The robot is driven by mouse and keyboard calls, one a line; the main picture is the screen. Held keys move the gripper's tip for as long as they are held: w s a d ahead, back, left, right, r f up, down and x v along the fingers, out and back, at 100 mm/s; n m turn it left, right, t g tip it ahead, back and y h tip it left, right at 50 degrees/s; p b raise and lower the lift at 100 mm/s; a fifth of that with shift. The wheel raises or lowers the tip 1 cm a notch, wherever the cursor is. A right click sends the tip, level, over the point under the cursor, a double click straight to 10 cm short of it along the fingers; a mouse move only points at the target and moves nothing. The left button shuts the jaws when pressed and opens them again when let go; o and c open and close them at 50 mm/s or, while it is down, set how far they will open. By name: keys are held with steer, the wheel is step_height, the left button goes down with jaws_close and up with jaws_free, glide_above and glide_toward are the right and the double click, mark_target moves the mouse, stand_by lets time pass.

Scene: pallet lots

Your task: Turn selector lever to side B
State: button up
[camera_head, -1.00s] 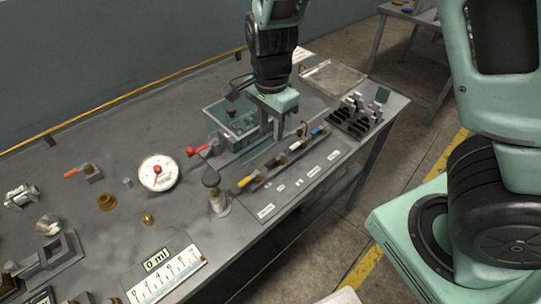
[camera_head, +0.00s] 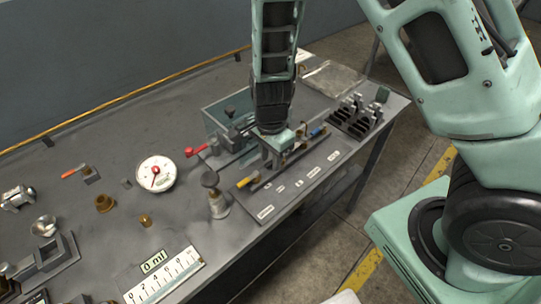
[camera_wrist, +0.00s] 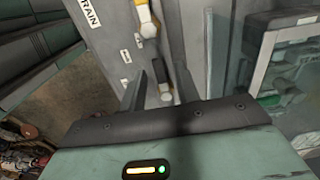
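I cannot tell which handle is the selector lever. A labelled panel (camera_head: 290,188) on the bench carries a row of coloured handles: a yellow handle (camera_head: 246,182) at the near end and a blue handle (camera_head: 317,132) at the far end. My gripper (camera_head: 278,158) points down over the middle of this row and hides the handles there. In the wrist view its two dark fingers stand apart, with a pale-tipped handle (camera_wrist: 165,92) showing between them. A yellow handle (camera_wrist: 148,22) lies beyond. Contact with the fingers cannot be seen. A red-knobbed lever (camera_head: 195,150) stands left of my gripper.
A clear-walled tank (camera_head: 222,112) stands close behind my gripper. A black-knobbed post (camera_head: 213,190), a round gauge (camera_head: 156,173) and an orange-handled part (camera_head: 76,172) are further left. A black slotted rack (camera_head: 355,118) is at right. The bench's back left is bare.

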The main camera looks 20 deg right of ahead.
jaws_close()
steer(key=n, duration=0.1)
steer(key=s+n, duration=0.1)
steer(key=n, duration=0.2)
steer(key=shift+s+d+n, duration=0.2)
steer(key=shift+d+n, duration=0.2)
steer(key=n, duration=0.2)
steer(key=s+d+n, duration=0.1)
steer(key=n, duration=0.1)
steer(key=shift+d+b, duration=0.15)
steer(key=shift+b, duration=0.15)
steer(key=n, duration=0.1)
steer(key=d+n, duration=0.1)
steer(key=n, duration=0.3)
steer(key=shift+s+d, duration=0.15)
steer(key=shift+d, duration=0.1)
steer(key=shift+d+n, duration=0.35)
steer(key=shift+n, duration=0.7)
steer(key=shift+d+n, duration=0.35)
steer(key=shift+n, duration=0.7)
